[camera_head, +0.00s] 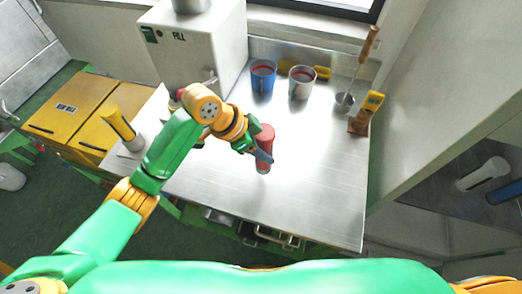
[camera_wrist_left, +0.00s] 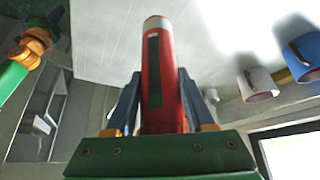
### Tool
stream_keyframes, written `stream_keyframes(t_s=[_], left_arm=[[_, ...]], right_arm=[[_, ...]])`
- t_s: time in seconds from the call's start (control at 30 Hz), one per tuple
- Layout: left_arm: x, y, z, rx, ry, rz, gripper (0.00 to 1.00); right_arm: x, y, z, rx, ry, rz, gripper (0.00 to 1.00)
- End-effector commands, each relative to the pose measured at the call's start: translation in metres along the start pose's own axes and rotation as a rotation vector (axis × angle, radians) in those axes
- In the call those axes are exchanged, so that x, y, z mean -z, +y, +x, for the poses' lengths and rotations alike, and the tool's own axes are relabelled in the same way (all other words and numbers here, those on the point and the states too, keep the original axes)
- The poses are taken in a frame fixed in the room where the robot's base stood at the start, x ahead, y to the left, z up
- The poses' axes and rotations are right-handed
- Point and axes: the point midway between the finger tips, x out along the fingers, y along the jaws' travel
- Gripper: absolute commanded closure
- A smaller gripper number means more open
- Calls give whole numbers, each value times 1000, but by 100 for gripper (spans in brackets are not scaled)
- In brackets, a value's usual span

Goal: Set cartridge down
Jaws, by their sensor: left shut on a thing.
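A red cartridge (camera_head: 266,134) stands roughly upright over the right of the steel table's middle in the head view. My left gripper (camera_head: 262,154) is shut around it, with one dark finger across its front. In the left wrist view the cartridge (camera_wrist_left: 163,80) shows a pale end and a dark stripe, between the two blue-grey fingers of the left gripper (camera_wrist_left: 160,100). Its lower end (camera_head: 263,168) shows below the finger; I cannot tell whether it touches the tabletop. My right gripper is not in view.
The steel table (camera_head: 315,190) is clear around the cartridge. Behind stand a blue cup (camera_head: 263,78) and a grey cup (camera_head: 301,84). A white FILL machine (camera_head: 190,50) and yellow cylinder (camera_head: 120,127) are at left.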

Motion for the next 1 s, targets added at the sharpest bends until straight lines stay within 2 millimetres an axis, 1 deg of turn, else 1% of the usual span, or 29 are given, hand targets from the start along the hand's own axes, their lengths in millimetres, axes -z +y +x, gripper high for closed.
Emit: stream_keyframes(t_s=[0.13,0.2,0.3,0.6,0.63,0.73,1.0], left_arm=[[-14,-12,11,-1,-1,-2,100],[-20,-12,22,-5,-1,-3,100],[-27,-12,35,-1,1,0,100],[-29,-13,40,0,2,2,100],[-30,-13,40,0,1,2,44],[-29,-12,40,0,1,2,17],[-29,-12,39,0,1,2,16]], right_arm=[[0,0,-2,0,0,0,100],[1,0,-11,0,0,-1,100],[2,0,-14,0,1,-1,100],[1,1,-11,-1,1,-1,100],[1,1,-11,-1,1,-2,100],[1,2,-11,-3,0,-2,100],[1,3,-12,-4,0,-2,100]])
